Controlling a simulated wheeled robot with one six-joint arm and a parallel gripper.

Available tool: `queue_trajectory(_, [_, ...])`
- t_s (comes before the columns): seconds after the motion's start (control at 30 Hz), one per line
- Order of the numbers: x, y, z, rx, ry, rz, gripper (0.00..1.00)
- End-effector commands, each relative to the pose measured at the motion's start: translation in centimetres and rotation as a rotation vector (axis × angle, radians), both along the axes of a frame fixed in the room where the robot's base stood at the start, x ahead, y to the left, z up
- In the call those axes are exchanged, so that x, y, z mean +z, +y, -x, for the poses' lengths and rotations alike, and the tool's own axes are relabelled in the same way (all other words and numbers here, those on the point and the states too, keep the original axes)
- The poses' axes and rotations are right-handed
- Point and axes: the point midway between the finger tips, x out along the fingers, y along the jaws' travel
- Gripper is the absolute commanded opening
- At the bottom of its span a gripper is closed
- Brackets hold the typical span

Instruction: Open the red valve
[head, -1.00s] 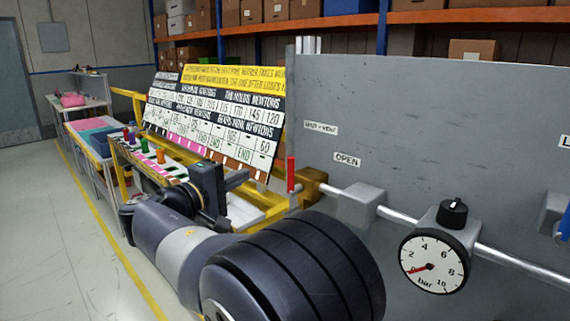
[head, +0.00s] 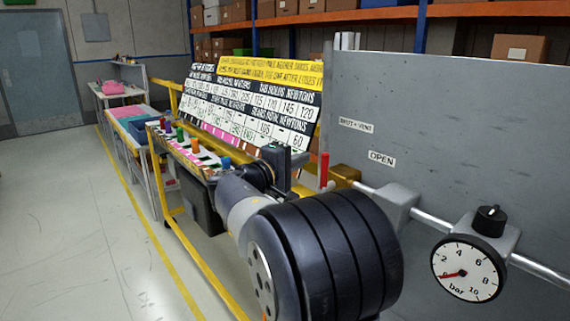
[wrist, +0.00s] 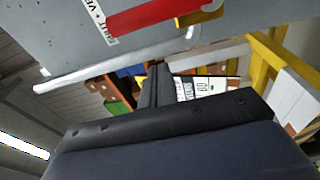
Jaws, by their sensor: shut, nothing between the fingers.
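The red valve handle (head: 324,170) stands upright in the head view, in front of the grey panel and left of the "OPEN" label (head: 382,159). Its brass-coloured body (head: 346,174) sits on the silver pipe at the pipe's left end, partly hidden by my arm. In the wrist view the red handle (wrist: 160,17) crosses the top of the picture. My gripper (head: 303,160) is shut and empty, just left of the handle in the head view. In the wrist view its dark fingers (wrist: 158,68) point away, below the handle. I cannot tell whether they touch it.
A pressure gauge (head: 467,268) with a black knob (head: 490,220) is on the pipe at right. The grey panel (head: 450,120) stands behind the pipe. A sign board (head: 250,110) and a yellow-framed bench stand at left. The floor at far left is clear.

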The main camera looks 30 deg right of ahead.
Motion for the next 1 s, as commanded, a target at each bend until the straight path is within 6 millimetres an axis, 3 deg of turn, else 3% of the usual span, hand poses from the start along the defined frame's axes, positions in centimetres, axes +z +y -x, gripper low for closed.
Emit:
queue_trajectory(0.03, [0.1,-1.2,-0.1,-0.006,0.001,0.0,0.0])
queue_trajectory(0.2, [0.1,-0.6,2.3,0.001,-0.001,0.0,0.0])
queue_trajectory(0.4, [0.0,-0.4,3.6,0.001,-0.001,0.0,0.0])
queue_trajectory(1.0, [-0.2,-0.4,3.9,0.0,-0.025,-0.002,0.0])
